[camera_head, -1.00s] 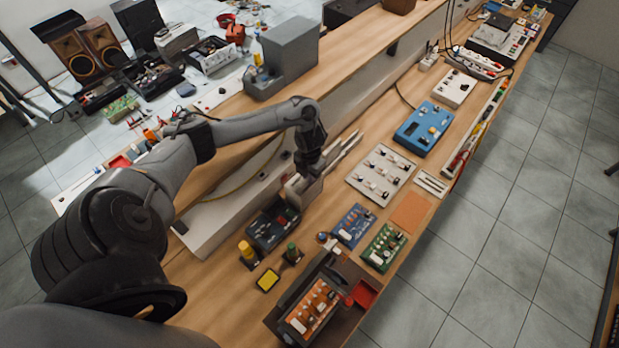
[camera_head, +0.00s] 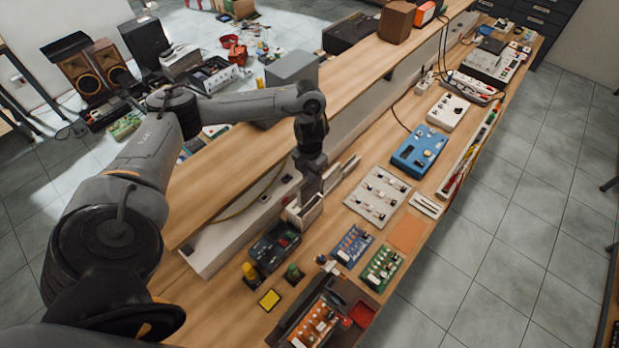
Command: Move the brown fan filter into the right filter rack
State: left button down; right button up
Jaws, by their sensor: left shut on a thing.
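My left gripper (camera_head: 309,194) is low over the bench, directly above and touching or overlapping a small beige open-topped holder (camera_head: 303,214), which looks like the left filter rack. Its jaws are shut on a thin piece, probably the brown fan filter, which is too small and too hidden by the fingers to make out. Just right of the gripper, a second holder with pale upright slats (camera_head: 344,171) looks like the right filter rack; the wrist partly covers its near end. My right gripper is not in view.
A dark component box (camera_head: 273,246) stands just left of the holders. A board with white parts (camera_head: 378,196), a blue circuit board (camera_head: 352,246) and a flat orange-brown square (camera_head: 405,232) lie to the right. A raised wooden shelf (camera_head: 232,192) runs behind.

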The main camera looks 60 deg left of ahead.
pick_arm(q)
notch_tip(320, 180, up, 2)
jog(key=shift+r+p, duration=0.2)
jog(key=shift+p, duration=0.4)
jog(key=shift+r+p, duration=3.2)
jog(key=shift+p, duration=0.1)
